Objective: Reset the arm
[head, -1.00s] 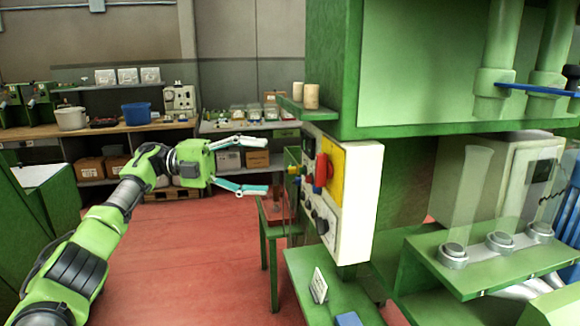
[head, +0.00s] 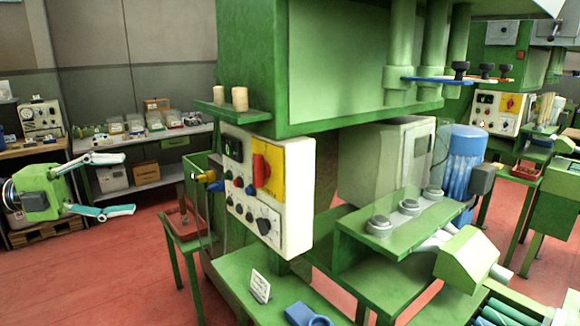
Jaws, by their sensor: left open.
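My left gripper (head: 127,184) is at the left of the head view, with its two pale-tipped fingers spread wide and pointing right. It is open, and nothing is between the fingers. It hangs in the air, left of the control box (head: 290,190) and apart from it. Most of my left arm is outside the picture. My right gripper is not in view. Two cork stoppers (head: 240,99) stand upright on the small green shelf (head: 232,112) above the control box.
The large green machine (head: 265,60) fills the middle. Its lower ledge (head: 385,242) carries round metal seats. Workbenches line the back wall. Red floor (head: 110,275) is free at the lower left.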

